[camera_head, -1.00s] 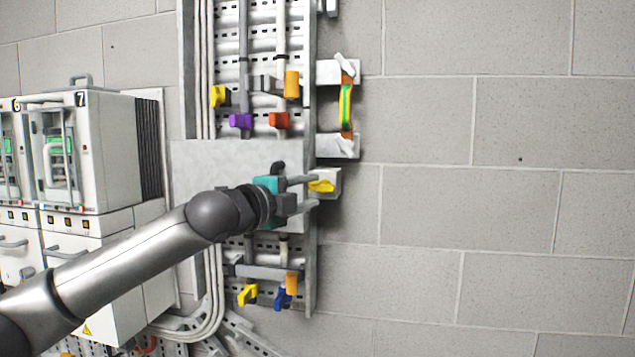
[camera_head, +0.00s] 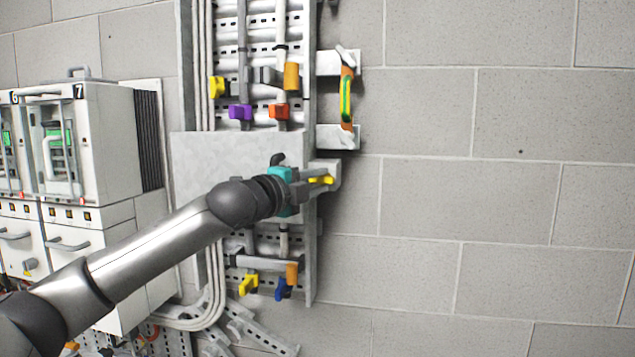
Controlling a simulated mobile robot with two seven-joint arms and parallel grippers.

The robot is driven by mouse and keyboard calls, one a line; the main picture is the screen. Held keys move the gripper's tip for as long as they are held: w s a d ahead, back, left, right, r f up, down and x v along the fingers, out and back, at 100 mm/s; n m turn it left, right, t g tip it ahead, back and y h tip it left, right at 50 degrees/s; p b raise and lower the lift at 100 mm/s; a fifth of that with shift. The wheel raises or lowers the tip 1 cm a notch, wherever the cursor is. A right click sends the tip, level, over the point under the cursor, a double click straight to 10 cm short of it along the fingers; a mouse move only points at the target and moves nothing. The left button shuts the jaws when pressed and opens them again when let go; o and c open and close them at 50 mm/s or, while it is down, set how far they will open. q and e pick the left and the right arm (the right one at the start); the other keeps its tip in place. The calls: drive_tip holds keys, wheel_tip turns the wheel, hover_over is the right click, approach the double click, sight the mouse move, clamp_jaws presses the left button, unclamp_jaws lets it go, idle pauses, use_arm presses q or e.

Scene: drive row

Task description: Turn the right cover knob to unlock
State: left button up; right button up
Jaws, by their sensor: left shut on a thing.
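The right cover knob (camera_head: 327,180) is yellow and sits on a pale block (camera_head: 335,166) at the right edge of the grey cover plate (camera_head: 215,155). My left gripper (camera_head: 319,181), with a teal body, reaches in from the left across the cover plate. Its two fingers are shut on the yellow knob, which shows partly between and beyond them. The fingers hide part of the knob, so its exact turn is hard to read. My right gripper is not in view.
Purple (camera_head: 240,112) and red (camera_head: 279,111) valve handles sit above the plate. Yellow (camera_head: 249,284) and blue (camera_head: 284,289) handles sit below. A green-and-orange handle (camera_head: 346,97) is mounted above right. White cabinets (camera_head: 105,140) stand left; the block wall at right is bare.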

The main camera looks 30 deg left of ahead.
use_arm(q)
clamp_jaws()
drive_tip(key=shift+w+d+f+n+t+y+b, duration=0.15)
drive_tip(key=shift+n+t+y+b, duration=0.5)
drive_tip(key=shift+n+y+b, duration=2.1)
drive_tip(key=shift+s+d+f+n+t+h+b, duration=0.1)
drive_tip(key=shift+n+t+b, duration=0.9)
drive_tip(key=shift+n, duration=3.7)
drive_tip(key=shift+w+d+f+n+t+y+b, duration=0.15)
drive_tip(key=shift+n+t+y+b, duration=0.2)
drive_tip(key=shift+n+y+b, duration=2.45)
drive_tip(key=shift+s+a+n+h+p, duration=0.1)
drive_tip(key=shift+n+h+p, duration=0.45)
drive_tip(key=shift+n+h, duration=0.65)
